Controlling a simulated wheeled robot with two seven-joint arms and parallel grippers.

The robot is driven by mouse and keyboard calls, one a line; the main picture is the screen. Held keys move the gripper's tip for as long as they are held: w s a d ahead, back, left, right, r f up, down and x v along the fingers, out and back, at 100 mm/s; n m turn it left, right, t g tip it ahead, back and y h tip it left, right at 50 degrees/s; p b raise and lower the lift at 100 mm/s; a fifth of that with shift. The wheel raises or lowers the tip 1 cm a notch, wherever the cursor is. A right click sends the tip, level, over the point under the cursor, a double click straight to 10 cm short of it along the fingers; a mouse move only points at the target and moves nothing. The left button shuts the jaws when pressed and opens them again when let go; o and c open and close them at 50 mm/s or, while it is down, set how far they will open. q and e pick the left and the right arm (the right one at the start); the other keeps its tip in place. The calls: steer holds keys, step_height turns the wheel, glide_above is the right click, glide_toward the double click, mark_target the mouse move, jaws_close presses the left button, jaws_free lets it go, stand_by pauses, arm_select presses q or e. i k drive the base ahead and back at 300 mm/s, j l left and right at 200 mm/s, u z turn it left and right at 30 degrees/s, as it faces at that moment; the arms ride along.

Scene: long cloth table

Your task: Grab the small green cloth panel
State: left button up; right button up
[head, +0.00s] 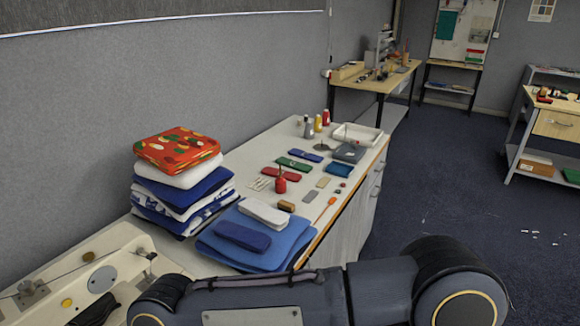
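The small green cloth panel (294,164) lies flat on the long table in the head view, about midway along it. A blue panel (304,155) lies just behind it and a red panel (281,173) just in front of it, each close to the green one. Neither of my grippers shows in this view. Only a thick dark arm of mine crosses the bottom of the picture, well in front of the green panel. Nothing covers the green panel.
A tall stack of folded cloths (180,190) stands left of the panels. Blue folded cloths (262,250) lie at the near end. A red bottle (280,181) stands just in front of the panels. A white tray (357,134) and spools (318,123) stand behind.

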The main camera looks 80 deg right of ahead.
mark_target(295, 165)
steer(key=z, duration=2.9)
steer(key=u, duration=0.55)
steer(key=i+l+u, duration=0.1)
steer(key=u, duration=0.3)
steer(key=l+u, duration=0.4)
steer(key=i+l+u, duration=0.1)
steer(key=u, duration=0.3)
steer(key=l+u, duration=0.2)
steer(key=l, duration=0.4)
steer(key=l+u, duration=0.2)
steer(key=l, duration=0.4)
steer(key=l+u, duration=0.25)
steer(key=l, duration=0.35)
steer(key=k+l+u, duration=0.2)
steer(key=l, duration=0.35)
steer(key=k+l, duration=0.1)
steer(key=l, duration=0.4)
steer(key=k+l, duration=0.1)
steer(key=l, duration=0.35)
steer(key=k+l, duration=0.1)
steer(key=l, duration=0.4)
